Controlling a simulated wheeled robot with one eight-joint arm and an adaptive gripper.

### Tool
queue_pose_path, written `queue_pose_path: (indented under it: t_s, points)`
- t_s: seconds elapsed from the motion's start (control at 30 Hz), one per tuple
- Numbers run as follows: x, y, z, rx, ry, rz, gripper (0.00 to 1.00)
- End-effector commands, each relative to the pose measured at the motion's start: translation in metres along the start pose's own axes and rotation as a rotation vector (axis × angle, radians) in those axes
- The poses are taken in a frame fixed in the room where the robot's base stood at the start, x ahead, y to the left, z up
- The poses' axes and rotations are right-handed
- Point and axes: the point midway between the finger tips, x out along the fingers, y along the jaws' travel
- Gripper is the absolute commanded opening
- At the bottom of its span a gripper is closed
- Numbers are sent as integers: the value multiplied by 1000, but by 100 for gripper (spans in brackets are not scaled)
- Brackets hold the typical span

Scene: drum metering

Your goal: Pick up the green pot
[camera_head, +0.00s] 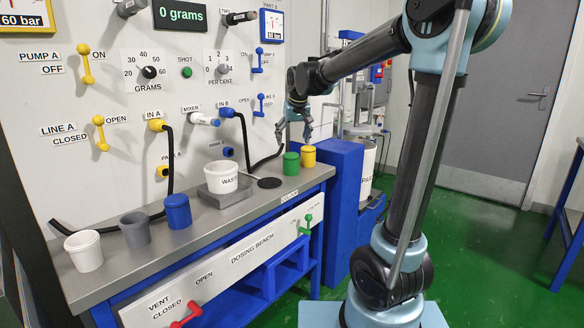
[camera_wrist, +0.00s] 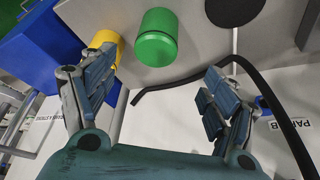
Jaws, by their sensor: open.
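The green pot (camera_head: 291,165) stands upright on the right part of the steel bench top, just left of the yellow pot (camera_head: 308,156). In the wrist view the green pot (camera_wrist: 156,38) is at the upper middle, and the yellow pot (camera_wrist: 105,42) is partly hidden behind the left finger. My gripper (camera_head: 299,130) is above and behind the two pots, near the panel wall. In the wrist view my gripper (camera_wrist: 160,95) is open and empty, with the green pot beyond and between its fingers.
The bench (camera_head: 262,200) also holds a white WASTE pot (camera_head: 221,176) on a scale, a blue pot (camera_head: 178,211), a grey pot (camera_head: 135,229) and a white pot (camera_head: 84,250). A black hose (camera_wrist: 285,125) curves close to the right finger. A blue block (camera_head: 338,190) stands beside the bench's right end.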

Motion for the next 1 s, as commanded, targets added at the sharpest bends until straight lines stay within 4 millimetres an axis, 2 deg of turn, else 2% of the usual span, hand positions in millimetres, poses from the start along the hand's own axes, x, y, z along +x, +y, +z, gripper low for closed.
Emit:
queue_pose_path:
  t_s: [0.1, 0.4, 0.53, 0.77, 1.0]
  points:
    - [22, 0, 0, 0, 0, 0, 79]
    - [72, 1, 0, 0, 0, 0, 79]
    - [85, 1, 0, 0, 0, 0, 79]
    - [95, 2, -1, 0, 0, 0, 79]
    - [124, 7, -6, 2, 0, 0, 79]
